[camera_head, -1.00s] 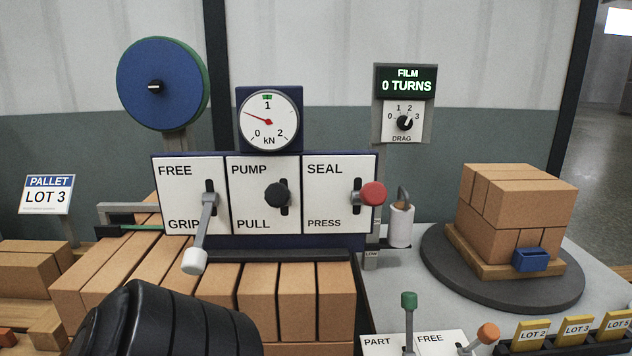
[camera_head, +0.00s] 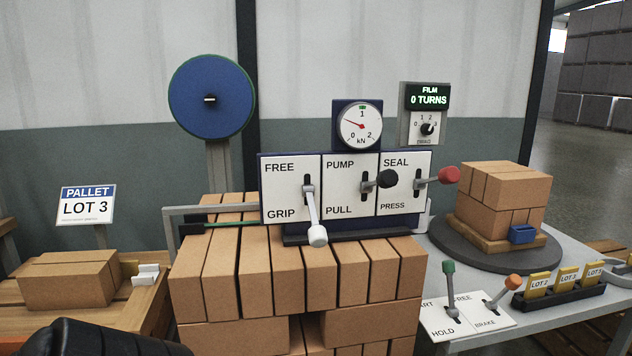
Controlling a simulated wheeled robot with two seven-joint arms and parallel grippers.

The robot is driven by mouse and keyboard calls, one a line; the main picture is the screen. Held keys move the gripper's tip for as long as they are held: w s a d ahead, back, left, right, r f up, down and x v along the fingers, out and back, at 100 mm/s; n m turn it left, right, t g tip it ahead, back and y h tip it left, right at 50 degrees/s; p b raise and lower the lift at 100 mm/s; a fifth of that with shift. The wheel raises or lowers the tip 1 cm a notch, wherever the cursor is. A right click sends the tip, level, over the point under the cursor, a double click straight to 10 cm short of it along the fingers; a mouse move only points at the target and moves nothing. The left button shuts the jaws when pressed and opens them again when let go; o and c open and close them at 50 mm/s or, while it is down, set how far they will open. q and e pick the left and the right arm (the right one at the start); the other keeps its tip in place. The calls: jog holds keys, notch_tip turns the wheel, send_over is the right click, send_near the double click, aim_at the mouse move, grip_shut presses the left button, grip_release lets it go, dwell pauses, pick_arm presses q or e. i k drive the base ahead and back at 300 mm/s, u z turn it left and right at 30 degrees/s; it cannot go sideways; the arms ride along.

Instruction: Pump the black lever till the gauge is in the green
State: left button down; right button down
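The black lever (camera_head: 387,179) stands out from the panel marked PUMP and PULL (camera_head: 340,208), near the middle of its slot. The round gauge (camera_head: 360,126) above it reads in kN; its red needle points to the upper left, below the green mark at the top near 1. A black arm part of mine shows at the lower left. Neither of my grippers is in view, and nothing touches the lever.
A white-knobbed FREE/GRIP lever (camera_head: 317,235) hangs down left of the pump lever; a red-knobbed SEAL lever (camera_head: 449,175) juts out to its right. Stacked bricks (camera_head: 300,285) stand below the panel. A turntable (camera_head: 455,245) with bricks is at right. Space before the panel is clear.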

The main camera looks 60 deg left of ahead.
aim_at(388, 178)
jog(key=k, duration=0.1)
jog(key=u, duration=1.1)
jog(key=i, duration=0.15)
